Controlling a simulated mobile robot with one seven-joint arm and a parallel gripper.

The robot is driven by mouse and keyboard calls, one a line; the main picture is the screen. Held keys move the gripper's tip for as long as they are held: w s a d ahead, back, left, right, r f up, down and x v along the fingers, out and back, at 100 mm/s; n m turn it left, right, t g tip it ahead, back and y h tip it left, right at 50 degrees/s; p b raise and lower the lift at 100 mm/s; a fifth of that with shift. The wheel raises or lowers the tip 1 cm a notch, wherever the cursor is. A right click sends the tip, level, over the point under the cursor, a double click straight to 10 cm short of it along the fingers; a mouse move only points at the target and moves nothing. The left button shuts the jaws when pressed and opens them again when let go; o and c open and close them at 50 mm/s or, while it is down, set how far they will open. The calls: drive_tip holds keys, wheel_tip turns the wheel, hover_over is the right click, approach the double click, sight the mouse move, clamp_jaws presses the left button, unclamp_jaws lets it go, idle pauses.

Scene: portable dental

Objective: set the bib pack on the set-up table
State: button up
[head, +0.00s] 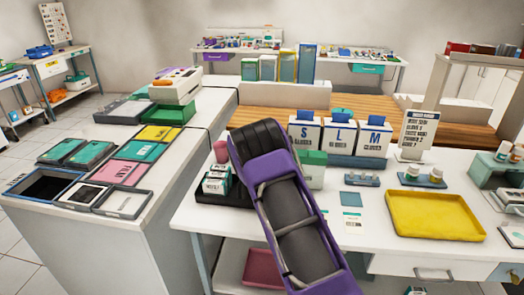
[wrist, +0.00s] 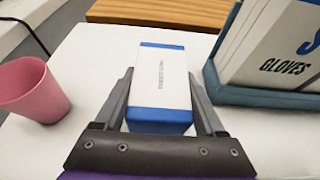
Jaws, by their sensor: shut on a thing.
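A white pack with blue ends (wrist: 162,118), its small print too fine to read, sits between the two fingers of my gripper (wrist: 161,82) in the wrist view. The fingers are shut on its sides. It is over or on a white tabletop (wrist: 95,60); I cannot tell whether it touches. In the head view my purple arm reaches over the white table (head: 375,225) and hides the fingertips and the pack. I cannot tell which table is named the set-up table.
A pink cup (wrist: 33,90) stands left of the pack, and a glove box in a blue-green holder (wrist: 265,95) stands close right. A yellow tray (head: 433,215) lies at the table's right. Several colored trays (head: 118,173) fill the left counter.

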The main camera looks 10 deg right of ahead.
drive_tip(key=shift+f, duration=0.15)
drive_tip(key=shift+f, duration=0.2)
drive_tip(key=o, duration=1.4)
drive_tip(key=shift+r, duration=0.1)
drive_tip(key=shift+r, duration=0.15)
drive_tip(key=v, duration=1.2)
